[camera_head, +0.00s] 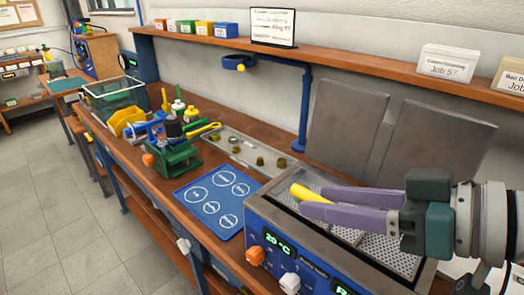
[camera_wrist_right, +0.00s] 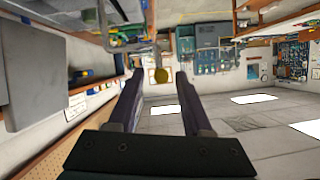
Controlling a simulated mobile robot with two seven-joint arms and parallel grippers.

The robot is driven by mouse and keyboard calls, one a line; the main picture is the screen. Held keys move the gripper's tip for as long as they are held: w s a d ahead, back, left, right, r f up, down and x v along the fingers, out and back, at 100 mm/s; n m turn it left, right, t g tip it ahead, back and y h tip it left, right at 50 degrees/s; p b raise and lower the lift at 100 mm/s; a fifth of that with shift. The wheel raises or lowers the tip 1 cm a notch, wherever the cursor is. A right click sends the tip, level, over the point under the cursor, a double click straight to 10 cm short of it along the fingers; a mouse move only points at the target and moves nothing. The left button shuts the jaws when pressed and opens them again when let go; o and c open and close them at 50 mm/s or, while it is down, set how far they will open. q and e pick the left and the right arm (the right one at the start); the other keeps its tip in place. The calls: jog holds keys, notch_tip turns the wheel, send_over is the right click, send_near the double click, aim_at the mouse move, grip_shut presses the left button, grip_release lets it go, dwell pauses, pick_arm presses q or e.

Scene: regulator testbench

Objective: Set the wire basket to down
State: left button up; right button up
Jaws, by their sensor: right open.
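The wire basket (camera_head: 398,252) is a grey perforated mesh tray in the open top of a blue bath unit (camera_head: 262,230). My arm hides part of it, and I cannot tell how deep it sits. A yellow grip (camera_head: 308,193) shows at the bath's left part, by the fingertips of my right gripper (camera_head: 306,203). In the right wrist view a round yellow end (camera_wrist_right: 161,76) appears between and beyond the tips of the open right gripper (camera_wrist_right: 160,78). I see no clear contact. My left gripper is not in view.
Two grey lid panels (camera_head: 345,128) stand upright behind the bath. The front panel has a green 20 °C display and knobs (camera_head: 290,283). A blue mat (camera_head: 214,202) and a green rack (camera_head: 173,158) lie to the left. A wooden shelf (camera_head: 380,75) runs above.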

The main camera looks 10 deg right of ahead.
aim_at(300, 198)
jog(key=x, duration=0.5)
jog(key=shift+w+a+f, duration=0.15)
jog(key=shift+w+a, duration=0.05)
jog(key=shift+a, duration=0.05)
jog(key=shift+c, duration=0.3)
grip_shut()
dwell(0.9)
